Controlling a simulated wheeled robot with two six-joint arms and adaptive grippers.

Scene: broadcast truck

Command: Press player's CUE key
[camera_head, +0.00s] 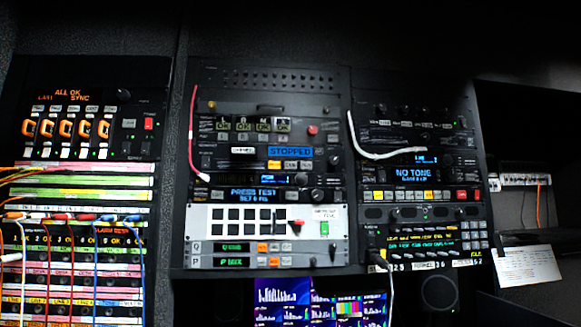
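A rack unit in the middle rack has a blue display (290,151) reading STOPPED; it looks like the player, though its name is too small to read. A row of small keys (290,165) runs just under that display, one of them lit orange. Which of them is the CUE key cannot be made out. A red button (312,130) and a dark knob (334,160) sit at the unit's right side. Neither of my grippers is in view.
A red cable (193,135) hangs at the middle rack's left edge. A pale cable (375,152) loops across the right rack. Patch cords (70,216) crowd the left rack. Screens (320,302) glow below. A white paper (527,265) lies at right.

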